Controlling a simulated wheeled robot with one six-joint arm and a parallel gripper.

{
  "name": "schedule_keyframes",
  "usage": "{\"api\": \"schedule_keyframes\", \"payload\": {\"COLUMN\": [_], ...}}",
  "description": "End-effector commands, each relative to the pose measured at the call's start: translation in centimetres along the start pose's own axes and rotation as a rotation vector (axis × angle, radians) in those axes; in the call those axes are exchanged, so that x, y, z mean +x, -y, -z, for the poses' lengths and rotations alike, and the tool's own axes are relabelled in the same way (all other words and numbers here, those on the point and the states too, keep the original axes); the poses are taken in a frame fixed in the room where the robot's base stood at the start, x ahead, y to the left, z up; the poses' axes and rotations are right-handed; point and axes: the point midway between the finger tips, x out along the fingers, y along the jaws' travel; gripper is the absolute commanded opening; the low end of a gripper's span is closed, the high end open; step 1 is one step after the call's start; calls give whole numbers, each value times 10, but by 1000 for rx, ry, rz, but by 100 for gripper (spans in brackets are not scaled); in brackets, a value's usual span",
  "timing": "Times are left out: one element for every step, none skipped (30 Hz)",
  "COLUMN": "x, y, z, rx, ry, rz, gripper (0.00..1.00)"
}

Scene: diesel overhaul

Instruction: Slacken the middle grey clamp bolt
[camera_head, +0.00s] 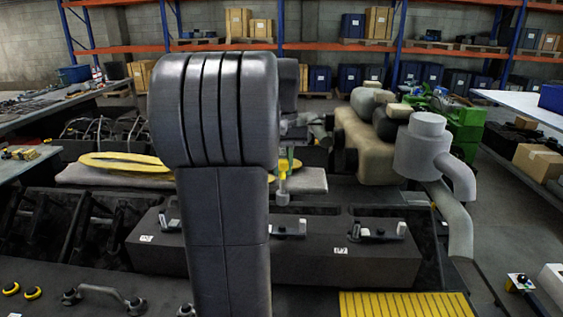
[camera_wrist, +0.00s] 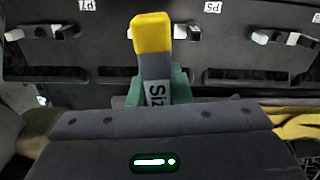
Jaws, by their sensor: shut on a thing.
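My gripper (camera_wrist: 155,92) has green fingers shut on a tool (camera_wrist: 154,52). The tool has a yellow end, a grey shank and a label reading "Siz", with the rest hidden. In the head view the tool (camera_head: 283,180) shows beside my arm, in front of a grey pad and above the middle clamp (camera_head: 289,231) in the picture. That clamp is a dark bar with a light grey block. In the wrist view the tool partly covers the middle clamp (camera_wrist: 192,28). The bolt itself is hidden or too small to make out. I see no contact between tool and clamp.
A left clamp (camera_head: 170,222) and a right clamp (camera_head: 378,233) sit on the same dark block (camera_head: 375,268). A grey pipe with a canister (camera_head: 421,150) stands at the right. A yellow ribbed plate (camera_head: 405,304) lies in front. My arm hides part of the block.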

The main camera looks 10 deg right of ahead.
Motion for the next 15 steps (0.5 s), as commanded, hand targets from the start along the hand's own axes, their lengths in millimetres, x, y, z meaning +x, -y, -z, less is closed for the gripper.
{"api": "schedule_keyframes", "payload": {"x": [0, 1, 1, 2, 2, 2, 3, 3, 3, 4, 4, 5, 5, 5, 6], "y": [0, 0, 0, 0, 0, 0, 0, 0, 0, 0, 0, 0, 0, 0, 0], "z": [0, 0, 0, 0, 0, 0, 0, 0, 0, 0, 0, 0, 0, 0, 0], "rx": [48, 82, 128, 162, 196, 241, 275, 309, 353, 387, 420, 466, 500, 533, 577], "ry": [-1, -1, -1, -1, -1, -1, -1, -1, -1, -1, -1, -1, -1, -1, -1], "rz": [0, 0, 0, 0, 0, 0, 0, 0, 0, 0, 0, 0, 0, 0, 0], "gripper": [0, 0, 0, 0, 0, 0, 0, 0, 0, 0, 0, 0, 0, 0, 0]}}
